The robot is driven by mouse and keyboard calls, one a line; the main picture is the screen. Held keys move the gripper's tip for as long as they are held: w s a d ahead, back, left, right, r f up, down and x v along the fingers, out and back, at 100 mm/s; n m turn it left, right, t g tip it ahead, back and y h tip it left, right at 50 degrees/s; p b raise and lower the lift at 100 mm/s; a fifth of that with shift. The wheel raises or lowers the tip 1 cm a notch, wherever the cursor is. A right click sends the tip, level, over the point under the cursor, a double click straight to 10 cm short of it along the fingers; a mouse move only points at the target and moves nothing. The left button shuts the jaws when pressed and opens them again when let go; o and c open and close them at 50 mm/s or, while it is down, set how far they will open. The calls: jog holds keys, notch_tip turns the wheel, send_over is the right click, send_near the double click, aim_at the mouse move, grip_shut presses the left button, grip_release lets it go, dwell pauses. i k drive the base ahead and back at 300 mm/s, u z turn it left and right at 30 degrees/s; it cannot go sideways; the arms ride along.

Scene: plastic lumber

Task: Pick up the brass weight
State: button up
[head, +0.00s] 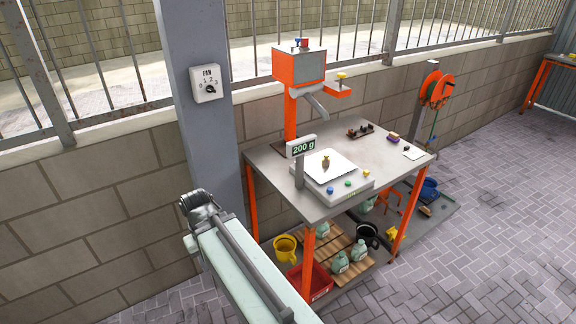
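The brass weight (325,161) is small and stands upright on the white plate of a bench scale (345,196). The scale's raised display (303,147) reads 200 g. The scale sits on the front left part of a grey-topped workbench (270,168) with orange legs. My pale arm rises from the bottom of the picture, left of the bench, and ends in a dark part (200,207) apart from the weight. Gripper fingers cannot be made out there, nor whether they are open or shut.
An orange machine (299,66) with a grey chute stands at the bench's back left. A dark tray of small pieces (361,131), a purple-and-yellow block (393,137) and a white card (413,152) lie farther right. A grey pillar (200,130) stands behind my arm.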

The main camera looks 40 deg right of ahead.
aim_at(326, 161)
jog(key=u, duration=1.3)
jog(key=k, duration=2.65)
jog(key=z, duration=1.45)
jog(key=i, duration=1.05)
jog(key=u, duration=0.05)
